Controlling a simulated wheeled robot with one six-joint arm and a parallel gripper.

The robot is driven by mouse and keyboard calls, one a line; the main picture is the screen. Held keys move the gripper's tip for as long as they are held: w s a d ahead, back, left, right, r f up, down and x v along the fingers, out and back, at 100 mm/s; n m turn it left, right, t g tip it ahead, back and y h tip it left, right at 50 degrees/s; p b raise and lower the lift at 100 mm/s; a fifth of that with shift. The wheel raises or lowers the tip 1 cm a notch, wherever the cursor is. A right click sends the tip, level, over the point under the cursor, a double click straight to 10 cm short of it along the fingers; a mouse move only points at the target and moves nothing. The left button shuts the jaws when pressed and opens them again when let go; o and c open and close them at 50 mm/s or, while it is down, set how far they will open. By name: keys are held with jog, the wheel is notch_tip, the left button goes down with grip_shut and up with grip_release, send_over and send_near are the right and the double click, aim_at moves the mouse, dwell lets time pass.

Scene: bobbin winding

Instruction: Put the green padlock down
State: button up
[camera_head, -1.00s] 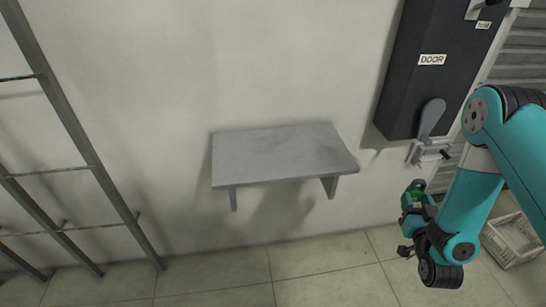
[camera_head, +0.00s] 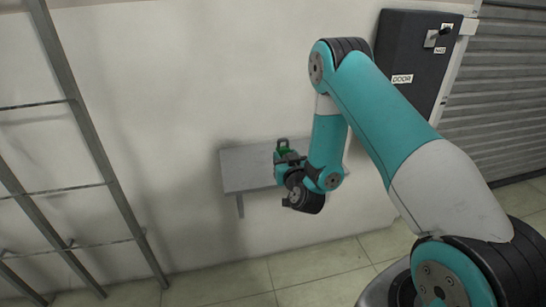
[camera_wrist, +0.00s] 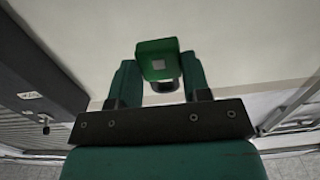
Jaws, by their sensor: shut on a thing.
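The green padlock (camera_head: 283,150) is held upright in my gripper (camera_head: 287,156), with its dark shackle on top, in the head view. My gripper is in front of or over the grey wall shelf (camera_head: 240,170); I cannot tell the exact gap between padlock and shelf. In the wrist view the green padlock (camera_wrist: 158,60) sits between the two teal fingers of my gripper (camera_wrist: 158,72), which are shut on it. My arm hides the right part of the shelf.
A dark box labelled DOOR (camera_head: 408,50) hangs on the wall at the right, beside a roller shutter (camera_head: 495,100). A metal rack frame (camera_head: 85,130) stands at the left. The visible left part of the shelf top is bare.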

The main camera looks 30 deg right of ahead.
jog(key=w+d+r, duration=0.3)
jog(key=d+r, duration=0.1)
jog(key=r, duration=0.5)
notch_tip(320, 180, down, 14)
jog(key=b, duration=1.1)
jog(key=shift+w+f+b, duration=0.1)
jog(key=shift+f+b, duration=0.1)
jog(key=shift+b, duration=0.15)
jog(key=shift+f+b, duration=0.8)
jog(key=shift+f, duration=1.6)
